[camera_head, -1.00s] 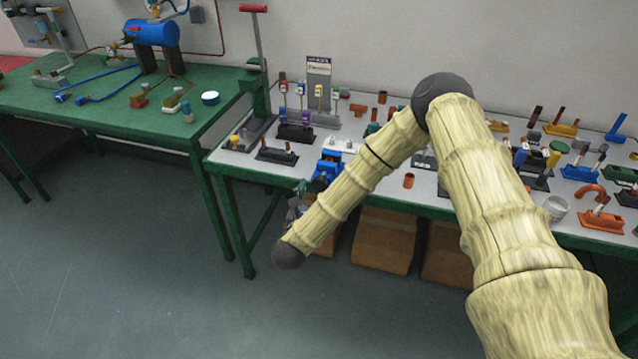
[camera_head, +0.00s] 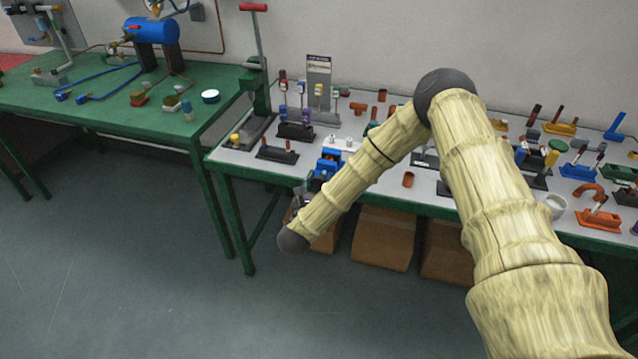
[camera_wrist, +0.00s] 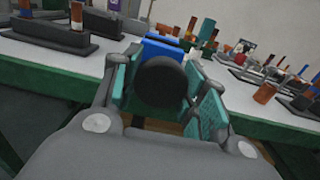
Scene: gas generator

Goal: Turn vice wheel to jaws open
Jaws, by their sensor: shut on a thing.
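The blue vice (camera_head: 326,167) stands at the front edge of the right-hand table, partly hidden by my arm in the head view. In the wrist view its blue body (camera_wrist: 163,48) shows behind a dark round wheel (camera_wrist: 161,82). My gripper (camera_wrist: 168,92) is at the front of the vice, with its teal finger pads on either side of the wheel. It is shut on the wheel. In the head view my gripper (camera_head: 300,200) is small and mostly hidden behind my forearm. The vice jaws are too hidden to tell how far apart they stand.
The white-topped table (camera_head: 380,172) holds several tools, fittings and coloured stands behind and right of the vice. A green table (camera_head: 95,100) stands at the left. Cardboard boxes (camera_head: 385,238) sit under the white table. The floor in front is clear.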

